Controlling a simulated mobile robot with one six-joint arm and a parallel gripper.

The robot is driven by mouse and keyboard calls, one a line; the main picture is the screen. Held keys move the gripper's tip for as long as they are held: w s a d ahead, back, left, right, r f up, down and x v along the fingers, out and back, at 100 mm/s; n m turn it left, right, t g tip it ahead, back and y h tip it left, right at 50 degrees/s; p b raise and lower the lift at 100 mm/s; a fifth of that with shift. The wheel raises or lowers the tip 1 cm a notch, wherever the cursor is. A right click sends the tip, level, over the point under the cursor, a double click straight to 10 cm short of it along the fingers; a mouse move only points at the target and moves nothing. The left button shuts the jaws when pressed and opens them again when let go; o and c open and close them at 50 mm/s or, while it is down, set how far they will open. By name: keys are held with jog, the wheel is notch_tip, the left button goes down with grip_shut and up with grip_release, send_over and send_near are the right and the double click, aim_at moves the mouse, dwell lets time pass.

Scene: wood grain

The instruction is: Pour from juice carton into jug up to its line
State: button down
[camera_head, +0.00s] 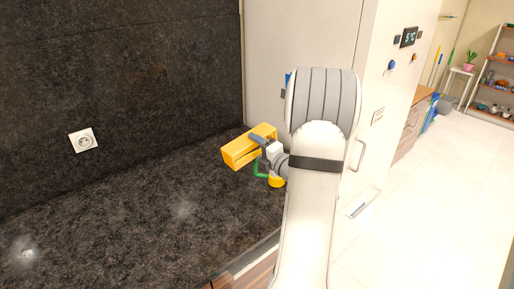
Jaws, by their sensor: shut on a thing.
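The juice carton (238,152) is an orange-yellow box. It is tilted to near lying, with one end toward the lower left, above the dark countertop. My gripper (261,143) is shut on the carton near its right part. Below the gripper, a green curved piece (258,169) and a yellow rounded part (277,183) show, apparently the jug's handle and the yellow content or base. Most of this thing is hidden behind my gripper and arm. I cannot see its line, its level, or any stream of juice.
The dark speckled countertop (130,215) is clear on the left. A dark wall with a white socket (83,140) stands behind it. A tall white fridge (305,45) stands behind my arm. The pale floor (440,200) is open on the right, with shelves far back.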

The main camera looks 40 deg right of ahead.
jog(key=shift+d+r+m+p, duration=0.1)
jog(key=shift+r+m+p, duration=0.4)
jog(key=shift+p, duration=0.55)
dwell(0.5)
